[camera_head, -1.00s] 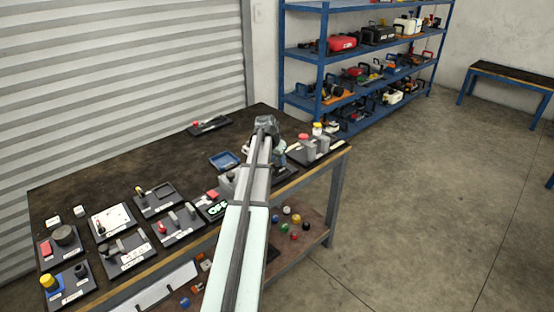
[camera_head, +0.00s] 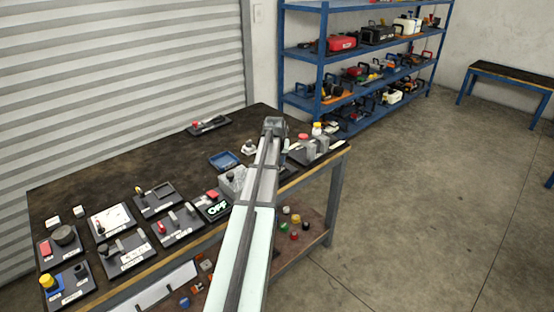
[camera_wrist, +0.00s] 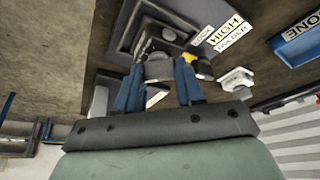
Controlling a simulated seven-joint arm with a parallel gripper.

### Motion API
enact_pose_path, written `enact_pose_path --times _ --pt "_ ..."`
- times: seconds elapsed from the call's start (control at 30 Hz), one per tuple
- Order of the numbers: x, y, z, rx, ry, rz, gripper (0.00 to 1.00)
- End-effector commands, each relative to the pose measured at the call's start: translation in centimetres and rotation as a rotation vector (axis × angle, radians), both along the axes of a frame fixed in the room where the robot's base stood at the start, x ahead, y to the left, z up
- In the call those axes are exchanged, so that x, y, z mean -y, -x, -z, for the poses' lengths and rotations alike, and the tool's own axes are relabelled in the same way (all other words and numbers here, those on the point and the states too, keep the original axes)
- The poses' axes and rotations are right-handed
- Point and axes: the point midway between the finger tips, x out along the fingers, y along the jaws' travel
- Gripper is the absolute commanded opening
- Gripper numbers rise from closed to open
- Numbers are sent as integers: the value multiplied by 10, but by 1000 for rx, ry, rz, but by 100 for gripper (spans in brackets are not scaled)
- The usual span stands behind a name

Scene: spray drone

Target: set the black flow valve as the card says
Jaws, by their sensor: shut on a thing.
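In the wrist view my gripper (camera_wrist: 158,72) has its two blue fingers on either side of a dark grey piece (camera_wrist: 158,70). The piece looks like the handle of the black flow valve (camera_wrist: 155,45), which sits on a dark base. A white card (camera_wrist: 228,34) reading HIGH, with smaller print below, lies beyond the valve to the right. In the head view my own arm hides the gripper and most of the valve.
A blue tray (camera_head: 224,160) is on the table; its label reads ONE in the wrist view (camera_wrist: 297,38), partly cut off. A white fixture (camera_wrist: 237,78) stands near the right finger. A grey box (camera_head: 232,180) and several control panels line the table's front. The table's back is mostly bare.

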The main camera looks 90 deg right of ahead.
Motion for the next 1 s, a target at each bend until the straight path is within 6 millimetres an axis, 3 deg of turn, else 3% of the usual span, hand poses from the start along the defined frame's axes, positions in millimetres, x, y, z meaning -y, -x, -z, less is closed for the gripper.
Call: enact_pose_path --times 0.73,0.77,1.0 --pt "0 1 0 0 0 -104 7" --pt "0 1 0 0 0 -104 40" --pt "0 1 0 0 0 -103 63"
